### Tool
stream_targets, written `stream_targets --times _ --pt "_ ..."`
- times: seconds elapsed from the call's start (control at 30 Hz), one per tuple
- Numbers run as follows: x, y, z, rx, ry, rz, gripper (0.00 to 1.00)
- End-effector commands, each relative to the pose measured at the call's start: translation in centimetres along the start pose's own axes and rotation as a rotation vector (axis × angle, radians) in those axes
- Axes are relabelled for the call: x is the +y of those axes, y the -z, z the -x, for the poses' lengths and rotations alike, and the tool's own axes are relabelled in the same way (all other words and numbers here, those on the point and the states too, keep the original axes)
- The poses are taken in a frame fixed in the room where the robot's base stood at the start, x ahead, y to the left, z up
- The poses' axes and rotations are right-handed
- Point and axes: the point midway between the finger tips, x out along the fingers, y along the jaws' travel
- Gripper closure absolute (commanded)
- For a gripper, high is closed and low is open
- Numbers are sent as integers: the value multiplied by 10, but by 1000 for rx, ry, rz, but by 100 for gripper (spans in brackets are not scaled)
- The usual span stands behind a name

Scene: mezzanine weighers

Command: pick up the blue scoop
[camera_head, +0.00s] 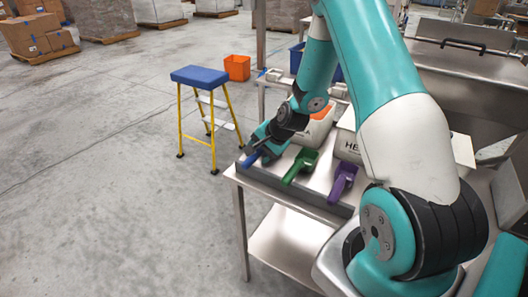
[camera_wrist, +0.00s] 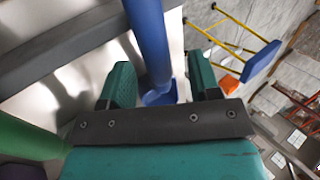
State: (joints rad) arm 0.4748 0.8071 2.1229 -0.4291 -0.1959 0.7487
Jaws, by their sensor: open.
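The blue scoop (camera_head: 251,159) lies at the left end of a row of scoops on the steel table, partly hidden by my gripper (camera_head: 262,146) in the head view. In the wrist view the blue scoop (camera_wrist: 149,40) runs down from the top edge, between the two teal fingers of my gripper (camera_wrist: 161,75). The fingers are open, with a gap on each side of the scoop. Its lower end is partly hidden behind the gripper's dark crossbar.
A green scoop (camera_head: 301,166) and a purple scoop (camera_head: 343,182) lie to the right. A grey ledge (camera_head: 290,191) runs along the table's front. White bins (camera_head: 316,130) stand behind. A yellow step stool (camera_head: 201,76) with a blue top stands on the floor at left.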

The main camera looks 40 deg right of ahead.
Motion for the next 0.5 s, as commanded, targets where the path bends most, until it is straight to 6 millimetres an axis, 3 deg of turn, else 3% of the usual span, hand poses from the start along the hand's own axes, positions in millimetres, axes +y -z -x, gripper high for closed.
stream_targets --times 0.23,0.5 --pt "2 0 -34 -2 -2 0 43" --pt "2 1 -39 -1 -1 0 43"
